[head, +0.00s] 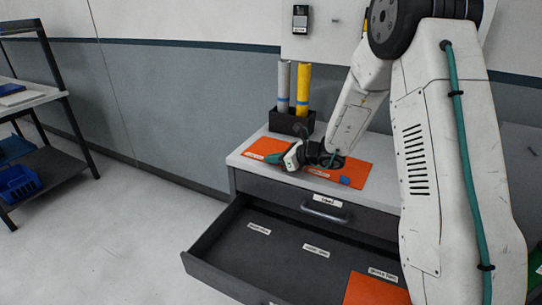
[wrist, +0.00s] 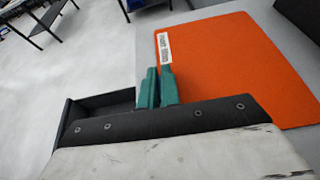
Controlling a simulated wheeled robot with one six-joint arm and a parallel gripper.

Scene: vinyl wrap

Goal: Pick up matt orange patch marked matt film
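An orange patch (head: 268,147) lies flat on the left of the white cabinet top, with a small white label (wrist: 163,50) on its front edge. The label is too blurred to read surely. The patch fills the right of the wrist view (wrist: 235,65). My gripper (head: 272,158) is low at the patch's front edge. Its two teal fingers (wrist: 159,72) are close together beside the label, with the right one over the patch's edge. Whether any film is between them is hidden. A second orange patch (head: 350,168) with a label and a small blue piece lies to the right, partly behind my gripper.
Below, a dark drawer (head: 235,262) stands open, with white labels and another orange patch (head: 372,290) in it. A black holder (head: 288,122) with grey and yellow rolls stands behind the patches. A shelf rack (head: 40,150) is far left, with clear floor between.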

